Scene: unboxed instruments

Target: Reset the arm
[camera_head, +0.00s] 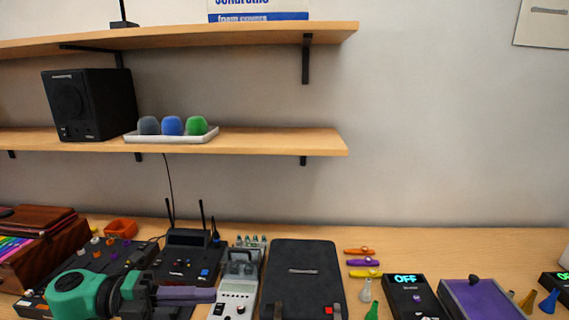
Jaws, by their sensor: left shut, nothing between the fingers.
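My left arm comes in at the lower left, with a green and black wrist. Its gripper (208,295) points right, low over the front of the table, and its purple-grey fingers are together with nothing visible between them. The fingertips are close to the left side of a white handheld device (236,292) in the picture; I cannot tell if they touch it. The arm hides part of the black gear behind it. My right gripper is not in view.
The wooden table (440,240) is crowded along its front: a black mixer (95,262), a receiver with antennas (190,240), a black case (303,275), OFF-display boxes (408,290) and a purple box (483,300). Shelves above hold a speaker (90,105) and a tray of foam covers (172,136).

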